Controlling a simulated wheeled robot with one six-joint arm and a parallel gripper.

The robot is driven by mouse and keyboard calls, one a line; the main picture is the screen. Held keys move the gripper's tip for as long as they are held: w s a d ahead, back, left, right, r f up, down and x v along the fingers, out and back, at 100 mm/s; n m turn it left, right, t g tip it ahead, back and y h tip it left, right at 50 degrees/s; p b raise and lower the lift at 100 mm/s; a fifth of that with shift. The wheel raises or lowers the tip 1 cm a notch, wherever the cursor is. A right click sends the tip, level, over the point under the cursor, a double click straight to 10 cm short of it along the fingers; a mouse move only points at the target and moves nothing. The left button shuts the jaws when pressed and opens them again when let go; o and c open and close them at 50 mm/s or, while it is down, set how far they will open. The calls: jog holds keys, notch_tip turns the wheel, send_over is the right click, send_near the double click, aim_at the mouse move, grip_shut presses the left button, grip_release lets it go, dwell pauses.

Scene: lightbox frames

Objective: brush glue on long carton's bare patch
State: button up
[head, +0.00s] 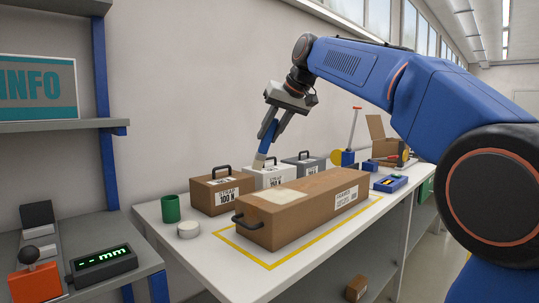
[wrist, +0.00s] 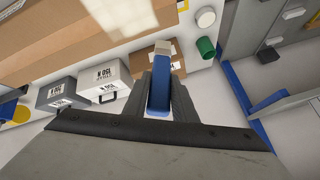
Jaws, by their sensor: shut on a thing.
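The long carton (head: 300,222) lies on the white bench inside a yellow outline, with a handle on its near end. Its bare patch (head: 281,197) is a paler area on top toward the near end; it also shows in the wrist view (wrist: 120,14). My gripper (head: 274,128) is shut on the blue handle of a brush (head: 267,141), which points down with pale bristles (head: 259,160). In the wrist view the brush (wrist: 158,88) sits between the fingers, tip toward the carton. The bristles appear above and apart from the carton. Whether they carry glue I cannot tell.
A green cup (head: 170,208) and a white round tub (head: 188,229) stand left of the carton. Small handled boxes, brown (head: 222,191), white (head: 270,176) and grey (head: 305,163), stand behind it. A blue tray (head: 390,183) lies right of it.

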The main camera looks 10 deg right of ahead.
jog(key=w+d+r, duration=0.4)
jog(key=w+d, duration=0.1)
jog(key=d, duration=0.2)
jog(key=shift+f, duration=2.55)
jog(key=shift+w+a, duration=0.1)
